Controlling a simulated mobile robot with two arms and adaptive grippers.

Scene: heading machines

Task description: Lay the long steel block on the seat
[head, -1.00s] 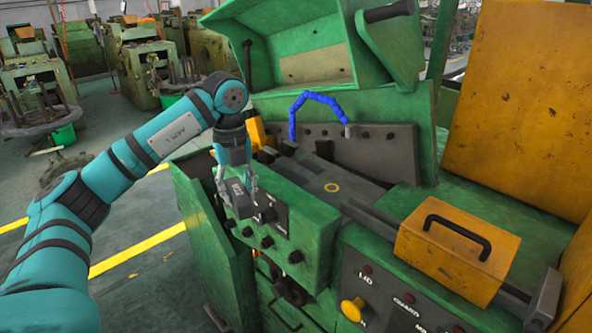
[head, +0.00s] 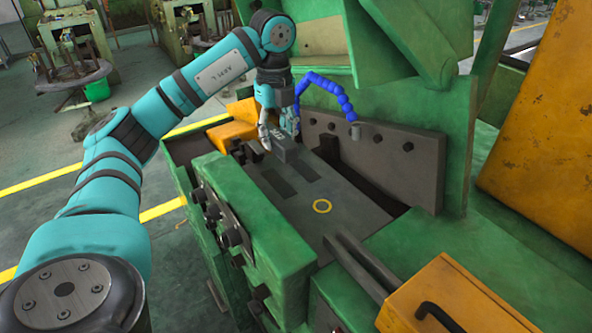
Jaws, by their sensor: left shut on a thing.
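My left gripper (head: 278,134) is shut on a dark grey steel block (head: 286,151), which has pale lettering on it. The fingers partly cover the block. The block is over the far left part of a flat grey machine bed (head: 287,215); I cannot tell whether it touches the bed. Which of these is the seat is not clear. My right gripper is not in view.
A blue jointed hose (head: 328,85) arches close to the right of my gripper. A grey bolted wall (head: 375,150) runs behind the bed. A yellow part (head: 232,133) lies to the left. A yellow cover with a black handle (head: 440,300) stands at the front right.

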